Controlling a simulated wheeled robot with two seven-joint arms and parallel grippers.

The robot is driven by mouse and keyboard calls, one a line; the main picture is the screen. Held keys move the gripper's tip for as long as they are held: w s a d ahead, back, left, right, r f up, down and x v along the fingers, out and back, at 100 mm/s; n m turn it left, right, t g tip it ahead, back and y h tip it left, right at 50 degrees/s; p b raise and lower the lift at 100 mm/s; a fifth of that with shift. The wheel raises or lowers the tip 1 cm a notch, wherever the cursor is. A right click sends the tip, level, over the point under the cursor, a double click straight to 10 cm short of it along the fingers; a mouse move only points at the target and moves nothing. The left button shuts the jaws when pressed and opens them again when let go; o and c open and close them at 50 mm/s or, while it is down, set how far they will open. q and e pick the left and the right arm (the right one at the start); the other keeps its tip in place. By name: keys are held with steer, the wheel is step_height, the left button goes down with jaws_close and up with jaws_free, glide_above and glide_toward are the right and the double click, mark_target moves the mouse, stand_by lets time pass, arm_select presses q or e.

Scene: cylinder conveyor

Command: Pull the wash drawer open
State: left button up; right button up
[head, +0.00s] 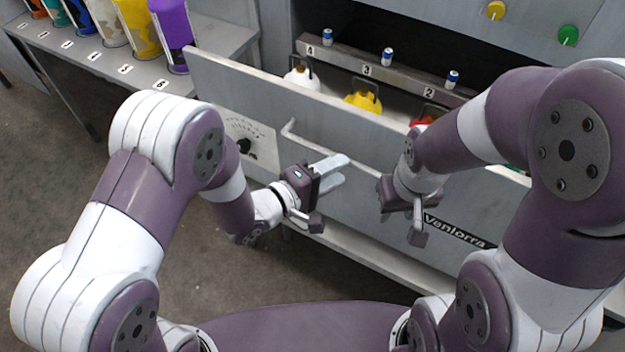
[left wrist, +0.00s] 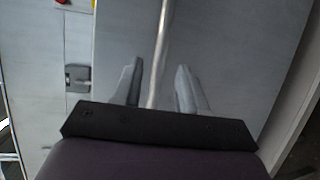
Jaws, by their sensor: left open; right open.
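The grey wash drawer (head: 238,88) stands pulled out from the cabinet, with its inside showing from above. Its long bar handle (head: 312,146) runs across the front and is partly hidden by my arms. My left gripper (head: 342,171) is open at the drawer front, close to the handle. In the left wrist view the handle bar (left wrist: 163,40) runs between the two spread fingers (left wrist: 158,85); I cannot tell whether they touch it. My right gripper (head: 402,222) is open and empty, in front of the drawer's right part.
Inside the drawer are a white (head: 301,77), a yellow (head: 363,101) and a red (head: 425,119) item below a numbered rail (head: 345,62). A side bench (head: 140,75) holds several coloured cylinders. Floor at the lower left is clear.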

arm_select(q)
steer(key=v, duration=0.7)
steer(key=shift+s+a, duration=0.2)
steer(key=shift+a, duration=0.05)
steer(key=a+f+m+g+y, duration=0.3)
steer(key=a+f+m+y, duration=0.4)
steer(key=a+f+y, duration=0.3)
steer(key=s+a+r+g+y+p, duration=0.1)
steer(key=s+a+r+g, duration=0.1)
steer(key=a+r, duration=0.3)
steer(key=s+a+r+g+y+p, duration=0.2)
steer(key=s+a+r, duration=0.1)
steer(key=r, duration=0.4)
steer(key=shift+s+a+r+m, duration=0.3)
steer(key=shift+a+m, duration=0.1)
steer(key=shift+a, duration=0.5)
